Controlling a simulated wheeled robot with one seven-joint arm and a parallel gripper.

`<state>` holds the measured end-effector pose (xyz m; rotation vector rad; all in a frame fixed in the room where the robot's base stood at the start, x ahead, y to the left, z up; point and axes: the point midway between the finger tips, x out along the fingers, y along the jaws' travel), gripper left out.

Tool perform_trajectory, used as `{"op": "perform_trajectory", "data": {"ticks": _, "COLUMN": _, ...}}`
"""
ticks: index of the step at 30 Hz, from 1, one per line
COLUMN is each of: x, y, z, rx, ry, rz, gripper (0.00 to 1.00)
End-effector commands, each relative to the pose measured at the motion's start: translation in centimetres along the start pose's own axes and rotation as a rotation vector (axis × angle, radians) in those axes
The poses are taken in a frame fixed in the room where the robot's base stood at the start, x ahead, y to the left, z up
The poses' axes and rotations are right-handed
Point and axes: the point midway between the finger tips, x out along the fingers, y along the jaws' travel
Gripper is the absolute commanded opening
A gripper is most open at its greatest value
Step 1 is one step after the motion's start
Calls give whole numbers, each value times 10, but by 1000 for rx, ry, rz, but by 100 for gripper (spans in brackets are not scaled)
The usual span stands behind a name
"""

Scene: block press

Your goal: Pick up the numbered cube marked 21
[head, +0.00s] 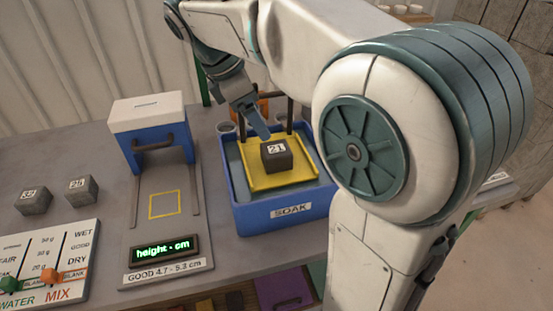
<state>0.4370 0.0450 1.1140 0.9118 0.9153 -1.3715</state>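The dark grey cube marked 21 (277,157) sits on the yellow tray (255,184) in the blue bin labelled SOAK (254,217). Its number shows on the top face. My gripper (262,130) points down just behind and left of the cube, above the back of the tray. It looks apart from the cube. Only one blue finger shows clearly, so its opening cannot be judged.
Cubes marked 32 (34,201) and 25 (82,189) stand at the left. A blue and white press (150,130) with a height display (165,249) stands left of the bin. A slider panel (47,264) lies front left. Dark posts (290,115) rise at the tray's back.

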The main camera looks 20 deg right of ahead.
Motion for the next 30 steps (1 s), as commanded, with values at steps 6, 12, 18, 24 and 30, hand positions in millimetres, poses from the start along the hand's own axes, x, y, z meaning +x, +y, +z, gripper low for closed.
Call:
{"op": "perform_trajectory", "data": {"ticks": 6, "x": 44, "y": -1, "z": 0, "rx": 4, "ry": 0, "rz": -3, "gripper": 80}}
{"op": "perform_trajectory", "data": {"ticks": 12, "x": 60, "y": -1, "z": 0, "rx": 3, "ry": 2, "rz": 0, "gripper": 80}}
{"op": "perform_trajectory", "data": {"ticks": 18, "x": 84, "y": -4, "z": -2, "rx": 1, "ry": 2, "rz": -1, "gripper": 80}}
{"op": "perform_trajectory", "data": {"ticks": 24, "x": 108, "y": -4, "z": -2, "rx": 1, "ry": 3, "rz": 1, "gripper": 80}}
{"op": "perform_trajectory", "data": {"ticks": 30, "x": 111, "y": -4, "z": -2, "rx": 1, "ry": 3, "rz": 1, "gripper": 80}}
